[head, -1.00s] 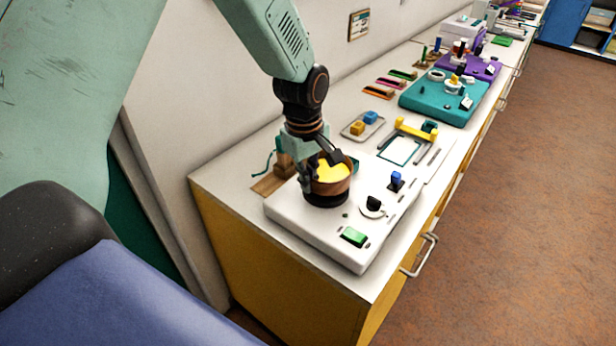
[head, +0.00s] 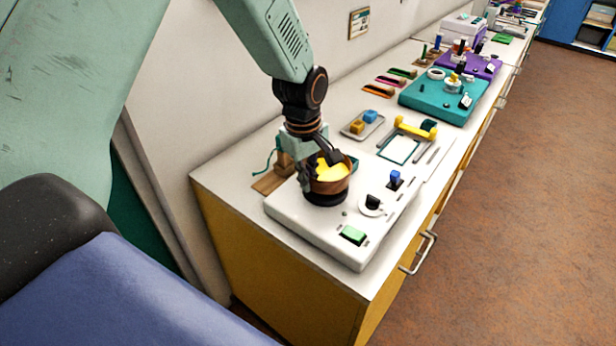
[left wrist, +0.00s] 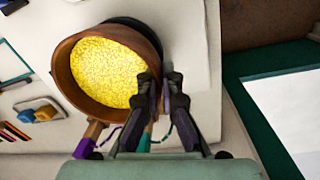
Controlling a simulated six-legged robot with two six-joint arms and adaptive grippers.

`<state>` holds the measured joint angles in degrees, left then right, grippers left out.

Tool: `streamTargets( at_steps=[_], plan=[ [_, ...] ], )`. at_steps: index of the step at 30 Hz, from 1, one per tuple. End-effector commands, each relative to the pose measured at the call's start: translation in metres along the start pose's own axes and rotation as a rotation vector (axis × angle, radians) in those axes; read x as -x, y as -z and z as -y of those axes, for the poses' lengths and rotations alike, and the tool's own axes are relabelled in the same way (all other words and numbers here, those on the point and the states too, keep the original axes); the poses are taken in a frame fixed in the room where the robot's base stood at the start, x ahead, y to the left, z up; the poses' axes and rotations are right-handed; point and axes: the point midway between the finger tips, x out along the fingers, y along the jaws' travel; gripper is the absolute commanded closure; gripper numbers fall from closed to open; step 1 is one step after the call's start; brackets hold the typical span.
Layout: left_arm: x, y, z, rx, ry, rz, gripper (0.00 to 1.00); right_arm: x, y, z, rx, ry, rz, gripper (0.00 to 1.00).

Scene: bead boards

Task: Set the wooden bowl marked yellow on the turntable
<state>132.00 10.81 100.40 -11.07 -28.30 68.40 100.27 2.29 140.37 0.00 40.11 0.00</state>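The wooden bowl (head: 331,188) has a brown wall and yellow contents. It is at the dark round turntable (head: 325,199) on the near white board; I cannot tell whether it rests on it or hangs just above. My left gripper (head: 320,170) is at the bowl's rim, with one finger inside and one outside. In the left wrist view the fingers (left wrist: 161,88) are close together around the wall of the bowl (left wrist: 68,75). A dark edge of the turntable (left wrist: 138,24) shows past the bowl. My right gripper is not in view.
The white board (head: 310,226) carries a green block (head: 353,235), a black knob (head: 373,202) and a blue peg (head: 396,178). A tray with yellow and blue blocks (head: 362,124) lies behind. A teal board (head: 440,98) stands farther along the counter. The wall is close on the left.

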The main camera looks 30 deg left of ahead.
Motion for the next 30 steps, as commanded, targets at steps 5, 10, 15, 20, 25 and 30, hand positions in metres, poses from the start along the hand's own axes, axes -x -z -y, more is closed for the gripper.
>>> streamTargets(
  at_steps=[5,10,15,20,25,30],
  plan=[
    [-0.002,0.0,0.0,0.0,0.0,0.0,1.0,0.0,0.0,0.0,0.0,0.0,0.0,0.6],
    [-0.007,0.0,0.001,0.0,0.001,0.0,1.0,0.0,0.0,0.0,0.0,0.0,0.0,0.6],
    [-0.012,0.0,0.001,-0.001,0.0,0.0,1.0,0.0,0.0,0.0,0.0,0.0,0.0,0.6],
    [-0.012,0.0,0.001,-0.001,-0.001,-0.001,1.0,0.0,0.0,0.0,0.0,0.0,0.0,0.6],
    [-0.012,0.0,0.001,0.0,0.0,0.0,1.0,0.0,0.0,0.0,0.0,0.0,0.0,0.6],
    [-0.012,0.0,0.001,0.0,0.0,0.0,1.0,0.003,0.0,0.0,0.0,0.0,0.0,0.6]
  ],
)
